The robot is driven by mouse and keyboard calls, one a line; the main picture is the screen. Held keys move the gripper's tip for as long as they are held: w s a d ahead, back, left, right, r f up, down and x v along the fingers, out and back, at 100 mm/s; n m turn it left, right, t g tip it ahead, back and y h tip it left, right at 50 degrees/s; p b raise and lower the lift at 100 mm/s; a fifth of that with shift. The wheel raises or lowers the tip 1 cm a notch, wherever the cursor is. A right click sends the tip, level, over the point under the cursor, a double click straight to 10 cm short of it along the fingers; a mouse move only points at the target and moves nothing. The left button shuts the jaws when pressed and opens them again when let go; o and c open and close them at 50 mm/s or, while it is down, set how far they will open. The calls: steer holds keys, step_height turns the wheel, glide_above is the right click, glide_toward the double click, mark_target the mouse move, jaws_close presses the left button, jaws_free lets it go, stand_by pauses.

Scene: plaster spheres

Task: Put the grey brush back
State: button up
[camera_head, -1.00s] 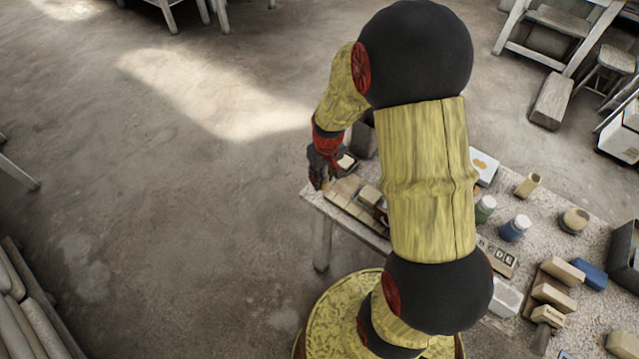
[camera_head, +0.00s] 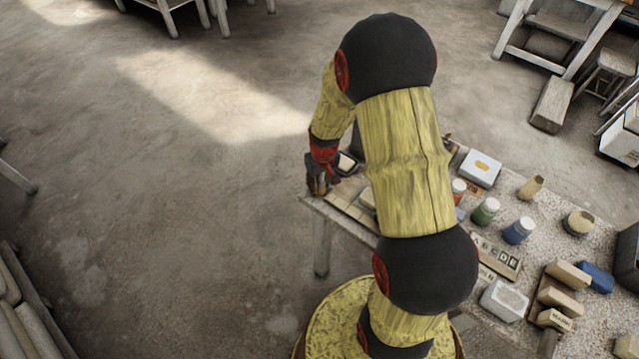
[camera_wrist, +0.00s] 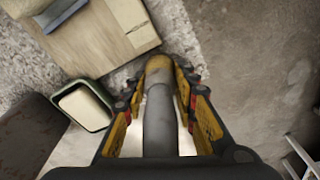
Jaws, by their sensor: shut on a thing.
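In the wrist view the grey brush (camera_wrist: 158,125) lies lengthwise between the fingers of my gripper (camera_wrist: 160,93), which is shut on it. Its far end is tan-orange and points away from the palm. A pale patch shows behind it. In the head view my gripper (camera_head: 319,182) is at the table's far left corner, beside a wooden board (camera_head: 348,193). The brush cannot be made out clearly there. The board also shows at the upper left of the wrist view (camera_wrist: 92,50), apart from the brush.
A dark green dish with a cream block (camera_wrist: 84,107) is left of the brush; it also shows in the head view (camera_head: 347,163). Jars (camera_head: 486,210), a letter board (camera_head: 497,258) and several blocks (camera_head: 563,300) crowd the table's right. Open floor lies left of the table.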

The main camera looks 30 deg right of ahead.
steer(key=o, duration=1.1)
steer(key=shift+o, duration=0.2)
steer(key=r+p, duration=0.1)
steer(key=r, duration=0.3)
steer(key=s+r+p, duration=0.1)
steer(key=r, duration=0.3)
steer(key=r+p, duration=0.1)
steer(key=r, duration=0.3)
steer(key=shift+s+a+r, duration=0.1)
steer(key=shift+s, duration=0.1)
steer(key=s+a+r+t, duration=0.1)
steer(key=s+a+r, duration=0.3)
steer(key=r, duration=0.3)
steer(key=s+a+r+t, duration=0.1)
steer(key=s+a+r, duration=0.2)
steer(key=r, duration=0.4)
steer(key=s+a+r+t, duration=0.1)
steer(key=s+a+r, duration=0.3)
steer(key=r, duration=0.3)
steer(key=s+a+r+n+t, duration=0.1)
steer(key=s+a+r, duration=0.2)
steer(key=s, duration=0.5)
steer(key=shift+r, duration=0.6)
